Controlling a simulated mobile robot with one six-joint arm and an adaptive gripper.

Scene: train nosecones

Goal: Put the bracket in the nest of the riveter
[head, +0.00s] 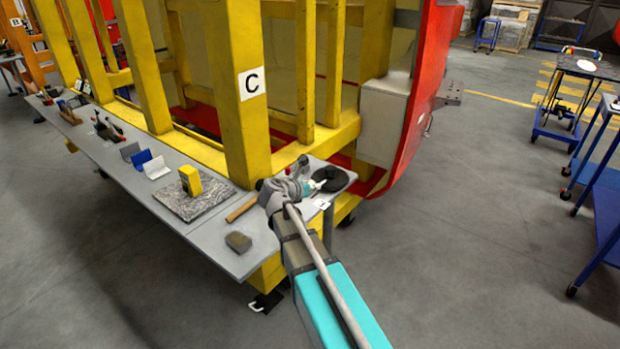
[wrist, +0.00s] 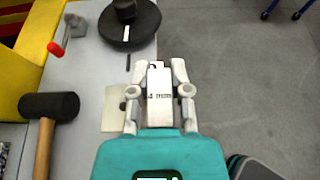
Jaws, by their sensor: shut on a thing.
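My gripper (wrist: 159,80) is shut on a white piece with dark marks, which looks like the bracket (wrist: 159,85). The piece sits between the two pale fingers, over the bench's right edge. In the head view my gripper (head: 318,186) is at the bench's near right end, and the held piece is too small to make out. A black round base with a dark post (wrist: 127,30) stands ahead and left of the gripper. It also shows in the head view (head: 333,178). I cannot tell whether it is the riveter, and no nest can be made out.
A black-headed mallet (wrist: 48,106) and a red-handled tool (wrist: 60,45) lie left on the grey bench (head: 190,222). Yellow posts (head: 237,130) rise behind.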

